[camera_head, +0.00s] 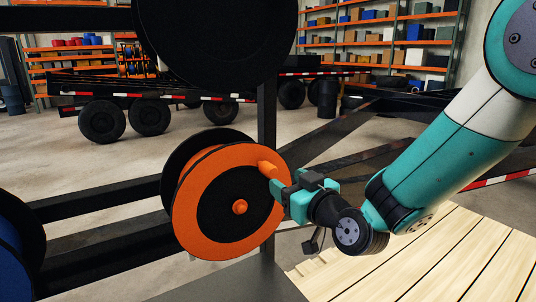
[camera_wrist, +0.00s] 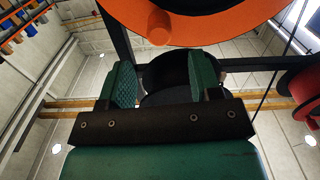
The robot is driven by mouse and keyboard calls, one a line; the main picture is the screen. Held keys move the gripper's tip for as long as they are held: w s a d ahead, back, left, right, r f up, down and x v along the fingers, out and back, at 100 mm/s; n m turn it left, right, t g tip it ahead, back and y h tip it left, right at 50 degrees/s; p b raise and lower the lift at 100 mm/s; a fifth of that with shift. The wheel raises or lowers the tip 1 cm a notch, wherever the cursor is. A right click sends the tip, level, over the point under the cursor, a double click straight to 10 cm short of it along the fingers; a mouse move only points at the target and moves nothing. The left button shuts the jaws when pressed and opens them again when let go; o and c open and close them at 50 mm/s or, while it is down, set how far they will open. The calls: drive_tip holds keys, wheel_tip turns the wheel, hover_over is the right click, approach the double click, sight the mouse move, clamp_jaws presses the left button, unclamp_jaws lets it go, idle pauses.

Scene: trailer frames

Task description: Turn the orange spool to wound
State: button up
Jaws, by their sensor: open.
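The orange spool (camera_head: 190,215) stands upright on a dark frame in the middle of the head view, with a black disc face and an orange hub knob. Its peg-like orange handle (camera_head: 267,169) sticks out near the upper right rim. My gripper (camera_head: 279,190) is at the right side of the spool, close to the handle. In the wrist view the spool (camera_wrist: 215,18) fills the top and the handle (camera_wrist: 158,28) points toward me.
A large black round thing (camera_head: 215,40) hangs above the orange spool. A blue spool (camera_head: 15,250) is at the left edge. A dark upright post (camera_head: 267,115) stands behind the handle. A slatted wooden deck (camera_head: 430,265) lies below my arm. A red spool (camera_wrist: 302,85) shows at right.

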sight(273, 172)
drive_tip(key=p+x, duration=0.3)
drive_tip(key=x, duration=0.5)
drive_tip(key=shift+w+a, duration=0.15)
drive_tip(key=shift+a, duration=0.05)
drive_tip(key=shift+c, duration=0.2)
clamp_jaws()
